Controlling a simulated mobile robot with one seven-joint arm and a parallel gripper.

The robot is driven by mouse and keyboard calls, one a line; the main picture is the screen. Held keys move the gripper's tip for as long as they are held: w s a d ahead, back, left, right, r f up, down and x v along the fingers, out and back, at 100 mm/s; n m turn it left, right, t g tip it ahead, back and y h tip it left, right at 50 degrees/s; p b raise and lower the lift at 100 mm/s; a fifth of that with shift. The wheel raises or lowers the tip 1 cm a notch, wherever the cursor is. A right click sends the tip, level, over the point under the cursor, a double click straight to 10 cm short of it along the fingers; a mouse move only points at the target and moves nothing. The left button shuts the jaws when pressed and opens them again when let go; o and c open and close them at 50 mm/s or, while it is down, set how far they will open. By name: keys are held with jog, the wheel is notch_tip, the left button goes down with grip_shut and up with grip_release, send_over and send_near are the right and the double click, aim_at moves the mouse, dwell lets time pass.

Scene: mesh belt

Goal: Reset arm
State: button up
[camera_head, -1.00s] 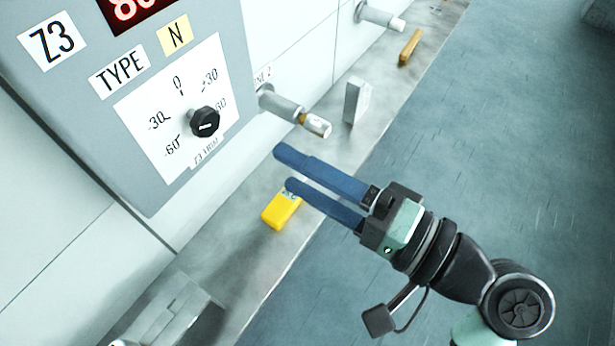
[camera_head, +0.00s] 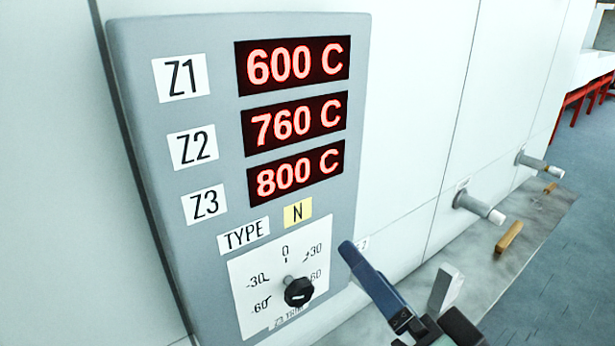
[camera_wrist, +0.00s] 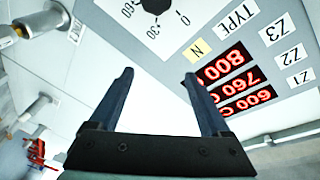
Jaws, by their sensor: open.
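My gripper (camera_head: 368,276) rises from the bottom edge of the head view, at the right of the grey control panel (camera_head: 130,60). In the wrist view my gripper (camera_wrist: 158,75) shows two blue fingers spread wide, with nothing between them. The panel (camera_wrist: 120,35) appears upside down beyond the fingertips there. The black knob (camera_head: 298,292) sits on the panel's white dial, left of my gripper in the head view. Most of my arm is below the head view.
Red displays read 600 C (camera_head: 294,64), 760 C (camera_head: 294,126) and 800 C (camera_head: 294,176). Two pipe stubs (camera_head: 478,207) (camera_head: 540,163) jut from the white wall. A pale upright block (camera_head: 446,289) and a wooden bar (camera_head: 509,237) stand on the ledge (camera_head: 530,262).

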jog(key=w+a+r+n+t+h, duration=0.2)
jog(key=w+r+n+t, duration=0.1)
jog(key=r, duration=0.7)
jog(key=s+a+r+n+t+h, duration=0.1)
jog(key=s+a+r+t, duration=0.1)
jog(key=r, duration=0.4)
jog(key=s+a+r+n+t+h, duration=0.1)
jog(key=s+r+t+h, duration=0.1)
jog(key=r, duration=0.5)
jog(key=s+a+r+n+t+h, duration=0.1)
jog(key=s+a+r+t, duration=0.1)
jog(key=r, duration=0.4)
jog(key=shift+s+a+r+t+h, duration=0.15)
jog(key=shift+s+a+t+h, duration=0.15)
jog(key=shift+s+t, duration=0.6)
jog(key=shift+w, duration=0.1)
dwell(1.0)
